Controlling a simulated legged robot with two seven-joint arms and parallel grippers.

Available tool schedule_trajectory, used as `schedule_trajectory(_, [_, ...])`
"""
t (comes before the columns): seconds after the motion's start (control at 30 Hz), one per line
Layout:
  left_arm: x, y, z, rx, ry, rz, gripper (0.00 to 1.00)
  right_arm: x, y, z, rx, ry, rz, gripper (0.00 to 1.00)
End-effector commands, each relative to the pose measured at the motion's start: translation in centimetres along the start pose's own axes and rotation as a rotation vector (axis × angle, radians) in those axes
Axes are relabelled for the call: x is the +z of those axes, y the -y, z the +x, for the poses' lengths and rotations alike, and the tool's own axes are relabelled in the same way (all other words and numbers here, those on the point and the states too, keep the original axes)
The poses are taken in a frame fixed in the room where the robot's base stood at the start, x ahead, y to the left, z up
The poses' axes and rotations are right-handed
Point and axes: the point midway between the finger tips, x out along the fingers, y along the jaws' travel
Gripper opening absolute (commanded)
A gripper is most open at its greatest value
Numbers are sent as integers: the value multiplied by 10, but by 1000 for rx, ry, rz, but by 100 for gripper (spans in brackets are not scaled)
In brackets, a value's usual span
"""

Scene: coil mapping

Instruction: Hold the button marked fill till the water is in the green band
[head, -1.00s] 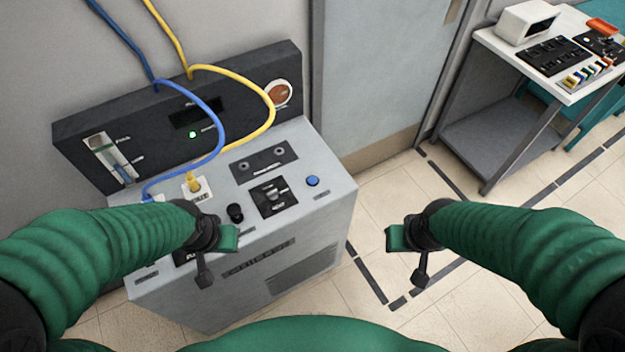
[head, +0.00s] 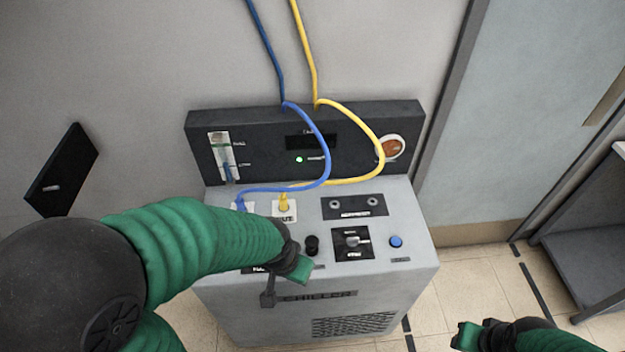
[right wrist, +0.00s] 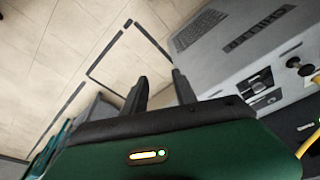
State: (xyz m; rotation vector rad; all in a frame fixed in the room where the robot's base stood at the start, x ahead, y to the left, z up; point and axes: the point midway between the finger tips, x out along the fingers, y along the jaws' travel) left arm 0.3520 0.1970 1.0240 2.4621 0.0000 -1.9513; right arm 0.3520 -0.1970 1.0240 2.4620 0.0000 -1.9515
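The grey chiller (head: 400,270) stands against the wall. Its upright gauge (head: 214,142) is at the left of the dark back panel, with a green band near the top and a blue column (head: 228,172) whose top looks lower than the band. My left gripper (head: 284,282) hangs over the front left of the top panel; whether its fingers are open is unclear. A partly covered label (head: 255,270) lies beside it; the fill button is not visible there, and contact cannot be told. My right gripper (head: 476,336) is away from the chiller, open and empty in the right wrist view (right wrist: 158,90).
A blue button (head: 396,242), a selector switch (head: 352,241) and a black knob (head: 312,244) sit on the top panel. Blue (head: 325,150) and yellow (head: 383,150) hoses loop down to its ports. A table (head: 600,220) stands at the right; floor between is clear.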

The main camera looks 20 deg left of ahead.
Motion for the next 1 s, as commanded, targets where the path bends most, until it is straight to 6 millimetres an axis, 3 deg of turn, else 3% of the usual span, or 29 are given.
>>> schedule_trajectory(0.07, [0,0,0,0,0,0,0,0,0,0,0,0,0,32])
schedule_trajectory(0.3, [0,0,0,0,0,0,0,0,0,0,0,0,0,1])
schedule_trajectory(1.0, [0,0,0,0,0,0,0,0,0,0,0,0,0,0])
